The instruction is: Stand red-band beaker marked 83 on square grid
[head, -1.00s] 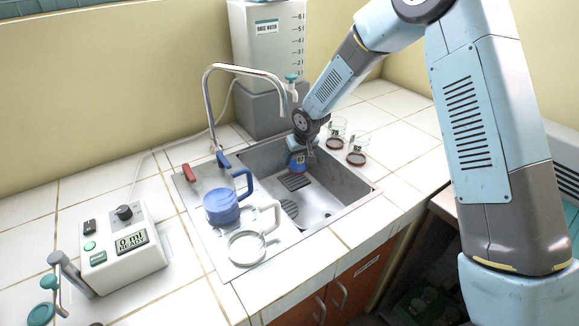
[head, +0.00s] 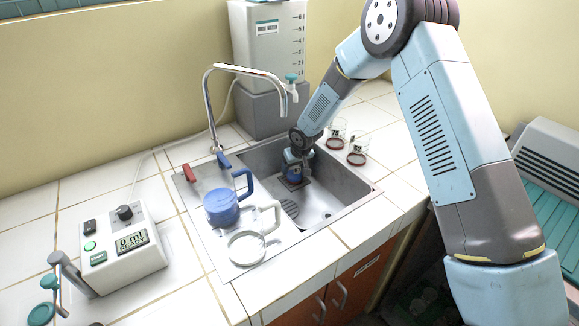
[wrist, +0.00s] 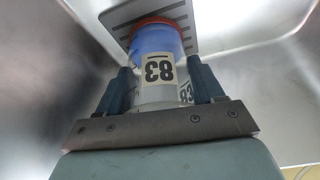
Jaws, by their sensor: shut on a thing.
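The red-band beaker marked 83 (wrist: 158,62) is between my gripper's two fingers (wrist: 165,88) in the wrist view. It holds blue liquid, and its red band is at the far end, over the slotted square grid (wrist: 118,14). The 83 label reads upside down there. In the head view the beaker (head: 294,174) shows as a small blue patch below my gripper (head: 296,160), inside the sink. The square grid (head: 288,186) is mostly hidden beneath it. I cannot tell whether the beaker's base touches the grid.
The metal sink (head: 345,190) has walls close around my gripper. Two red-based beakers (head: 357,150) stand behind the sink's right side. A blue jug (head: 221,206), a clear jug (head: 246,247) and the tap (head: 245,68) are at left.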

